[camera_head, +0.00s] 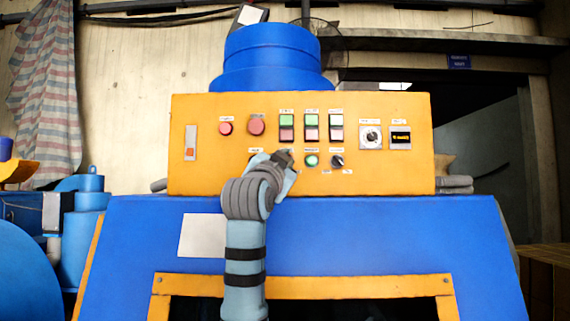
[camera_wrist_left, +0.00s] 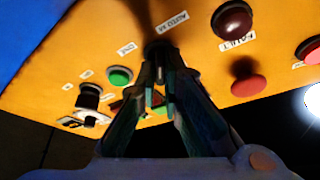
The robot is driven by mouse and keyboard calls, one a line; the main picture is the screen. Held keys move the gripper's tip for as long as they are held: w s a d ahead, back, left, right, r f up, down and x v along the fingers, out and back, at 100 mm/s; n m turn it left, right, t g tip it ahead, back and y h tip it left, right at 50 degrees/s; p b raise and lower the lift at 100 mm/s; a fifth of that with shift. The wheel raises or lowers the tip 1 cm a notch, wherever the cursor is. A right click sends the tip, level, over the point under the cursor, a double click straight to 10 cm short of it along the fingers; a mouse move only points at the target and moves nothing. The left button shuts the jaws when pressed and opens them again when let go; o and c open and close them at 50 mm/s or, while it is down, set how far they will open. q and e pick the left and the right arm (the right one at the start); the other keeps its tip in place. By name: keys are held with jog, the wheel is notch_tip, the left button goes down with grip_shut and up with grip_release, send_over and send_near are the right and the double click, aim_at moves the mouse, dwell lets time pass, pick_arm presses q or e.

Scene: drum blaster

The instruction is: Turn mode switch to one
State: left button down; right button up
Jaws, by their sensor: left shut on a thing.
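The orange control panel (camera_head: 230,180) carries buttons and switches. My left gripper (camera_head: 286,158) reaches up to its lower row, left of a lit green button (camera_head: 311,160). In the left wrist view the fingertips (camera_wrist_left: 158,70) are closed together on a small dark switch knob (camera_wrist_left: 155,48) beside a label partly reading "AUTO M". The knob is mostly hidden by the fingers, so its setting cannot be read. A second black rotary switch (camera_head: 337,160) sits right of the green button, untouched, with small labels below it. It also shows in the left wrist view (camera_wrist_left: 88,97).
Red buttons (camera_head: 257,127), green-and-red paired buttons (camera_head: 311,128), a dial (camera_head: 371,137) and a small display (camera_head: 400,138) sit above and to the right. The blue machine body (camera_head: 400,240) juts out below the panel. The space before the panel's right side is free.

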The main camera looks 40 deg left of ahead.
pick_arm(q)
jog(key=shift+w+d+n+g+y+p, duration=0.1)
jog(key=shift+n+g+y+p, duration=0.8)
jog(key=shift+n, duration=2.6)
jog(key=shift+w+d+n+g+y+p, duration=0.15)
jog(key=shift+n+g+y, duration=1.4)
jog(key=shift+n, duration=1.95)
jog(key=shift+d+n+g+y+p, duration=0.1)
jog(key=shift+n+g+y+p, duration=0.8)
jog(key=shift+n, duration=2.6)
jog(key=shift+y+b, duration=0.4)
jog(key=shift+y, duration=0.25)
jog(key=c, duration=1.7)
grip_release()
jog(key=shift+d, duration=0.1)
